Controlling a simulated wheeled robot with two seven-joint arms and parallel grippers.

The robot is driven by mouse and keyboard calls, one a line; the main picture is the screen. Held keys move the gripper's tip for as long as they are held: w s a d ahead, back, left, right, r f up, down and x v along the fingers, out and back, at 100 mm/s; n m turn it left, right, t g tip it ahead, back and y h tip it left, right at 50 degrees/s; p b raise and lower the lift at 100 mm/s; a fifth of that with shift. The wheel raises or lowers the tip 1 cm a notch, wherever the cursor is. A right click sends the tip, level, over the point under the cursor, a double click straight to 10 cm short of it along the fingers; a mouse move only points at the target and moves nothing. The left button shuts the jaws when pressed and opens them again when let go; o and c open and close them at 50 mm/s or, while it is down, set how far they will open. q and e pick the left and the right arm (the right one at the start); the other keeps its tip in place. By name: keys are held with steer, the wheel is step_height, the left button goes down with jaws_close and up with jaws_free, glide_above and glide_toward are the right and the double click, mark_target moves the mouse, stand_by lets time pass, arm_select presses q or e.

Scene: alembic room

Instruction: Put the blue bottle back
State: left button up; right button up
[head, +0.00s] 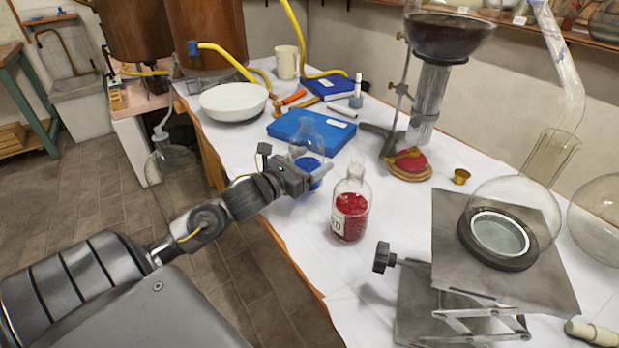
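The blue bottle (307,160) is clear glass with blue contents. It is upright over the white-covered table, behind my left gripper (317,171). One finger crosses the near side of the bottle, and blue shows above and below it. The other finger is hidden, so I cannot tell whether the gripper is closed on the glass. I also cannot tell whether the bottle's base touches the table. A bottle with red contents (350,207) stands upright to the right and nearer. My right gripper is not in view.
A blue case (308,131) lies behind the blue bottle, and a white bowl (233,103) is farther left. A lab jack (462,313) with a round flask (514,220) fills the right. A stand with a large dark flask (449,35) is at the back. Bare tabletop lies around the red bottle.

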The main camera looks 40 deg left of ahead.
arm_select(q)
steer(key=shift+f, duration=1.9)
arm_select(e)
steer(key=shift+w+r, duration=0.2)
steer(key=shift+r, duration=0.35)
arm_select(q)
steer(key=shift+f+b, duration=0.1)
steer(key=shift+b, duration=0.25)
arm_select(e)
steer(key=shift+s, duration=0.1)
arm_select(q)
steer(key=o, duration=1.5)
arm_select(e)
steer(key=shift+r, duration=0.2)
